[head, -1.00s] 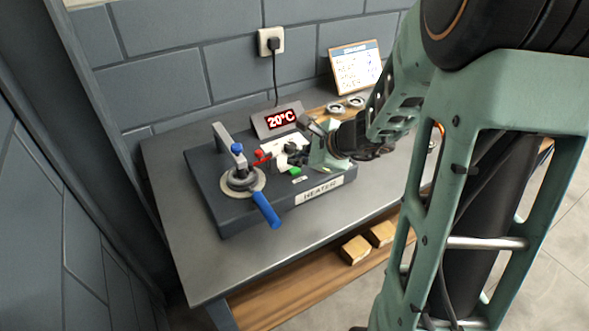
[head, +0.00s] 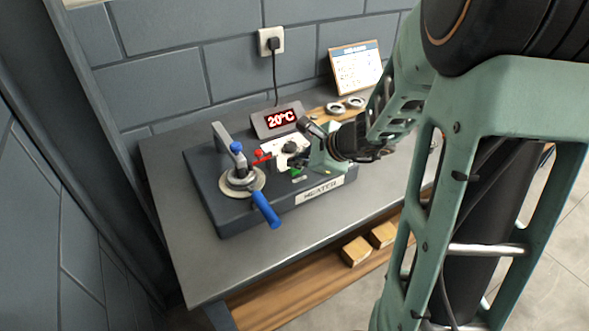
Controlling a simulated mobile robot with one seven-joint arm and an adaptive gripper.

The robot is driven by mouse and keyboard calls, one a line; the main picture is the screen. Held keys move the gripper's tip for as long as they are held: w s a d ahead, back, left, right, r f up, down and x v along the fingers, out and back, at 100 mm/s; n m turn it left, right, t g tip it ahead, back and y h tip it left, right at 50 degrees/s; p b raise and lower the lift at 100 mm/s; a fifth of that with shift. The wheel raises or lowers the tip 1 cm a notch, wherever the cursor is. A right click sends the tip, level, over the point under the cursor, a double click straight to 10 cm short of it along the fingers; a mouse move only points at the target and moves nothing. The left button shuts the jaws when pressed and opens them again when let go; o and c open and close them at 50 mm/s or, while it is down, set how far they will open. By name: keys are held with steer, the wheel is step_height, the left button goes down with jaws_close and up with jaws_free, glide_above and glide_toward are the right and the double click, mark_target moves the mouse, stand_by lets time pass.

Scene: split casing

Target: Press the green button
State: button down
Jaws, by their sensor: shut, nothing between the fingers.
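The green button (head: 297,172) is on top of the dark heater box (head: 225,215), near its front edge and just behind the HEATER label. Only part of its green shows in the head view. My gripper (head: 300,162) is over the box right at the button, coming in from the right, with its dark fingers shut and empty. The fingertips overlap the button in the picture. I cannot tell whether they touch it or whether it is pressed down. The display (head: 281,119) behind reads 20°C.
A clamp with a blue handle (head: 266,210) stands at the box's left, with a red-tipped part (head: 261,155) beside it. A dark knob (head: 290,147) sits behind the button. Metal rings (head: 345,105) lie on a wooden board. The grey table's front left is clear.

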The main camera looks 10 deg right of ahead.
mark_target(296, 171)
steer(key=shift+f+b, duration=0.5)
steer(key=shift+b, duration=0.1)
stand_by(0.4)
steer(key=shift+r, duration=0.1)
steer(key=shift+r+p, duration=0.75)
steer(key=shift+r, duration=0.1)
step_height(296, 171, up, 5)
steer(key=p, duration=0.4)
steer(key=shift+r, duration=0.1)
stand_by(0.7)
